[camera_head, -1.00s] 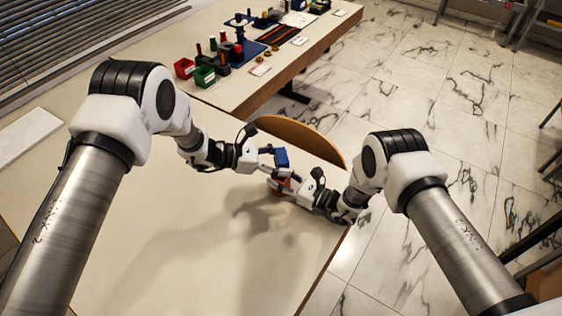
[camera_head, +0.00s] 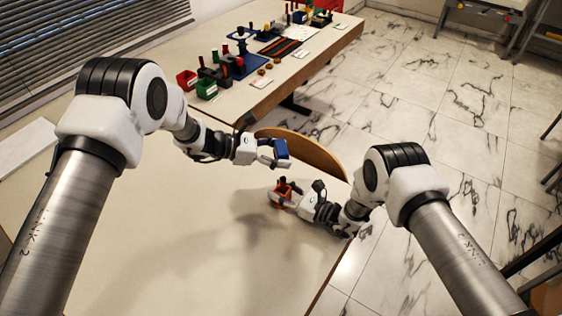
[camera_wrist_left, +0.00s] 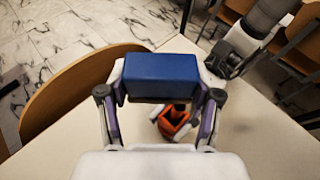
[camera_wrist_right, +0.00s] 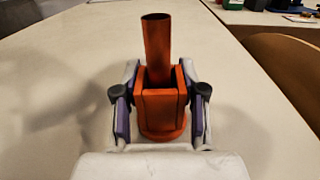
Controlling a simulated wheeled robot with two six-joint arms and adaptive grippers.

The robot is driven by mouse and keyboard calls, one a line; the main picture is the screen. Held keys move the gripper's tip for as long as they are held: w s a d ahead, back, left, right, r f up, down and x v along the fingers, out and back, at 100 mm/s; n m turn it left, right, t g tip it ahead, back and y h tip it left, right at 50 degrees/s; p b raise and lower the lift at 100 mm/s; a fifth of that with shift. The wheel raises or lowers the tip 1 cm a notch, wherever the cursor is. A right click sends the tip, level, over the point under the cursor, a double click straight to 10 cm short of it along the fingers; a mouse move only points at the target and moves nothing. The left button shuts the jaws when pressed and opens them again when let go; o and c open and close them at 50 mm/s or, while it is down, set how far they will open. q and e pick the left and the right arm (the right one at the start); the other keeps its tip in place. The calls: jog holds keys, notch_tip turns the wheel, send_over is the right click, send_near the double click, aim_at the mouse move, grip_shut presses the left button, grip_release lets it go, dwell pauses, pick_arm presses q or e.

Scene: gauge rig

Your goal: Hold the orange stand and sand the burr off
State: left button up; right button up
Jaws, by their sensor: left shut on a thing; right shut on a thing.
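My left gripper (camera_head: 279,157) is shut on a blue block (camera_head: 282,148) and holds it above the table, behind and apart from the orange stand. In the left wrist view the blue block (camera_wrist_left: 163,72) spans between the fingers. My right gripper (camera_head: 281,196) is shut on the orange stand (camera_head: 284,188) near the table's far edge. In the right wrist view the orange stand (camera_wrist_right: 161,108) is upright between the fingers, with an orange-brown tube (camera_wrist_right: 157,45) rising from its square holder. I cannot make out a burr on it.
The near table (camera_head: 180,235) is mostly bare. A wooden chair back (camera_head: 305,152) stands just beyond its far edge. A second table (camera_head: 250,95) behind carries red and green bins, coloured posts and cards. The marble floor lies at right.

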jog(key=o, duration=1.3)
jog(key=shift+f, duration=0.15)
jog(key=v, duration=1.2)
jog(key=shift+s, duration=0.1)
